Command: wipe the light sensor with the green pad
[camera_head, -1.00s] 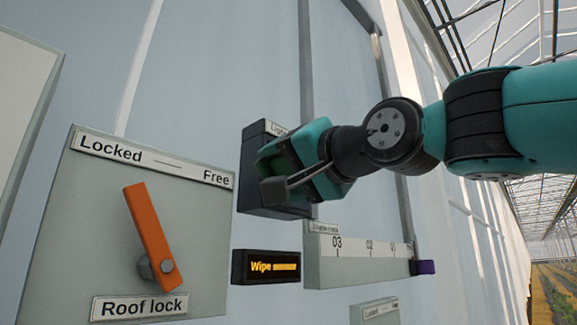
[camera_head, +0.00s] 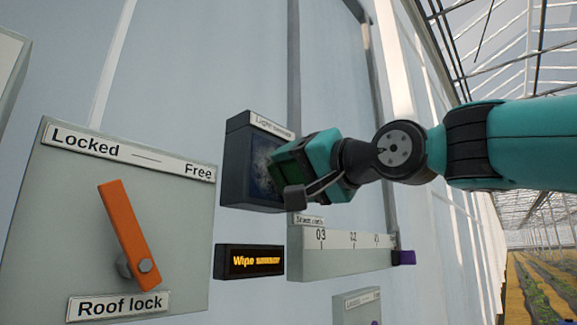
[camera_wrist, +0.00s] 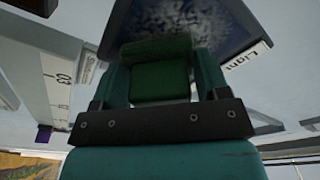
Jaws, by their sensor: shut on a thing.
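The light sensor (camera_head: 235,165) is a dark box on the wall with a "Light sensor" label on top. Its dark blue face (camera_head: 264,165) carries whitish speckled smears, also seen in the wrist view (camera_wrist: 185,20). My gripper (camera_head: 290,172) is at the right part of the sensor face, covering some of it. It is shut on the green pad (camera_wrist: 160,75), which sits between the fingers and faces the sensor. The pad shows dark green in the head view (camera_head: 288,176). I cannot tell whether the pad touches the face.
Below the sensor is a lit "Wipe" display (camera_head: 250,261). Right of it is a numbered scale panel (camera_head: 340,258) with a purple slider (camera_head: 403,257). At left is the roof lock panel (camera_head: 70,215) with an orange lever (camera_head: 128,222), near "Locked".

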